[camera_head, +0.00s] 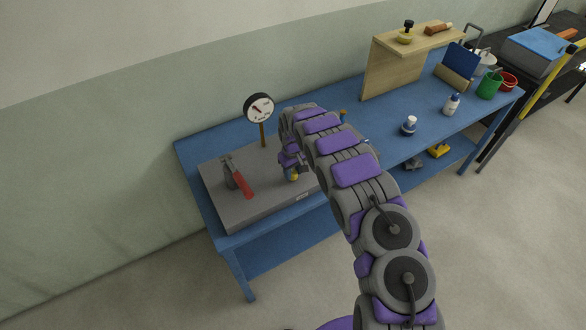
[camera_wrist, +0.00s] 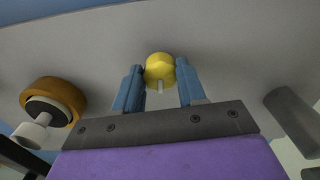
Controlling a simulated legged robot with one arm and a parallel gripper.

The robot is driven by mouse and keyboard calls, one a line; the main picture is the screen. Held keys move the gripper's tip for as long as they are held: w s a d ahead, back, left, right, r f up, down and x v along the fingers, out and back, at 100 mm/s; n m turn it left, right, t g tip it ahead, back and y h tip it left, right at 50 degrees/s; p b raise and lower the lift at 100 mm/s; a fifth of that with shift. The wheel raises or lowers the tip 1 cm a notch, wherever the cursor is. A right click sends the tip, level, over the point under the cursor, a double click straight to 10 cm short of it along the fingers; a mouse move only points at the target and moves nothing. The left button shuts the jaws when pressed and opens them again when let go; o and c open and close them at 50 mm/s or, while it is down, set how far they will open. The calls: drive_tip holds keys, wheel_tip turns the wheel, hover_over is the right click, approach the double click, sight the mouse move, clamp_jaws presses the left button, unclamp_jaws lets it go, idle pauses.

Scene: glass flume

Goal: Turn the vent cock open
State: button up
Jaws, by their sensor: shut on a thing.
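A yellow knob (camera_wrist: 160,66), which looks like the vent cock, sits between my two blue fingers in the wrist view. A small pale stub shows at its near side. My gripper (camera_wrist: 160,76) is shut on the knob, with a finger on each side. In the head view my gripper (camera_head: 291,168) points down at the grey block (camera_head: 225,208) on the blue bench, and a bit of yellow shows at its tip. My arm and gripper hide most of the cock there, and I cannot tell how far it is turned.
A dial gauge (camera_head: 259,108) on a brass stem stands behind my gripper. A red-handled lever (camera_head: 241,184) stands to its left on the block. The wrist view shows an orange-brown ringed fitting (camera_wrist: 52,101) at left and a grey cylinder (camera_wrist: 292,122) at right. Bottles stand farther right.

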sight(293, 172)
drive_tip(key=shift+w+r+n, duration=0.2)
drive_tip(key=shift+n, duration=0.4)
drive_tip(key=shift+p, duration=0.3)
drive_tip(key=o, duration=1)
drive_tip(key=shift+s+f, duration=0.1)
drive_tip(key=shift+f, duration=0.05)
drive_tip(key=shift+o, duration=0.2)
wheel_tip(293, 172, up, 17)
drive_tip(key=shift+a+p, duration=0.15)
drive_tip(key=shift+p, duration=0.15)
drive_tip(key=shift+r, duration=0.2)
